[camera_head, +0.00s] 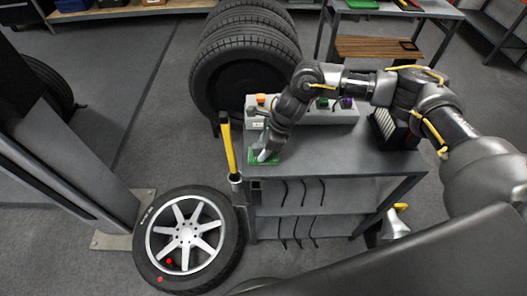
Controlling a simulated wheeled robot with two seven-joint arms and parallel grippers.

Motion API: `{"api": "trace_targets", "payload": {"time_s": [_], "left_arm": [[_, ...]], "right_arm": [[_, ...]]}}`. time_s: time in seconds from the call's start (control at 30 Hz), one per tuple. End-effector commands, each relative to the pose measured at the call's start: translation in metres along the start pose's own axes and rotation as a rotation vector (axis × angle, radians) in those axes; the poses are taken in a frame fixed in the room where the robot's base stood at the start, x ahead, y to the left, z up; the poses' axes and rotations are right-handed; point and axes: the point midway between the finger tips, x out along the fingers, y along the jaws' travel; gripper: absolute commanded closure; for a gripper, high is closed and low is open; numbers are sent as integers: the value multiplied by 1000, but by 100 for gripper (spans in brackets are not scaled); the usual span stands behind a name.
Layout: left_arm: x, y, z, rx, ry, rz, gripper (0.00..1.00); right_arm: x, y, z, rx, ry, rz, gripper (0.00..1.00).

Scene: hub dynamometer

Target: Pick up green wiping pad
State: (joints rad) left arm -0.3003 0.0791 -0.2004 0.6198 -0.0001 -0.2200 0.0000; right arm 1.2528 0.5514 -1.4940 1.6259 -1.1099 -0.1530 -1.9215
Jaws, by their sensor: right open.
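The green wiping pad (254,158) lies flat on the grey top of a bench, near its left front corner. My right gripper (266,155) reaches down over the pad with its fingers pointing at it. The fingers cover part of the pad, and I cannot tell whether they touch it. The right gripper is open with nothing seen lifted in it. My left gripper is not in view.
The bench (330,163) carries a light grey box (335,115) with coloured knobs behind my gripper. A yellow-handled post (228,148) stands at its left edge. A wheel (187,240) lies on the floor at lower left; upright tyres (240,70) stand behind.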

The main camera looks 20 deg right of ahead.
Motion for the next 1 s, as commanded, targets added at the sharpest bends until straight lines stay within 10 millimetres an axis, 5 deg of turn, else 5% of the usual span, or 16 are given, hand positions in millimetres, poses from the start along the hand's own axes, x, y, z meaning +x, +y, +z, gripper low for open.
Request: {"api": "trace_targets", "payload": {"time_s": [0.4, 0.77, 1.0], "left_arm": [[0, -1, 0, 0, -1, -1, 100], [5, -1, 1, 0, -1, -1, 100], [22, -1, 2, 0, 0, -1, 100]], "right_arm": [[-1, 0, 0, 1, 0, 0, 100], [-5, -1, 2, 0, -2, -2, 100], [-40, 9, 14, -7, -4, -2, 100]]}}
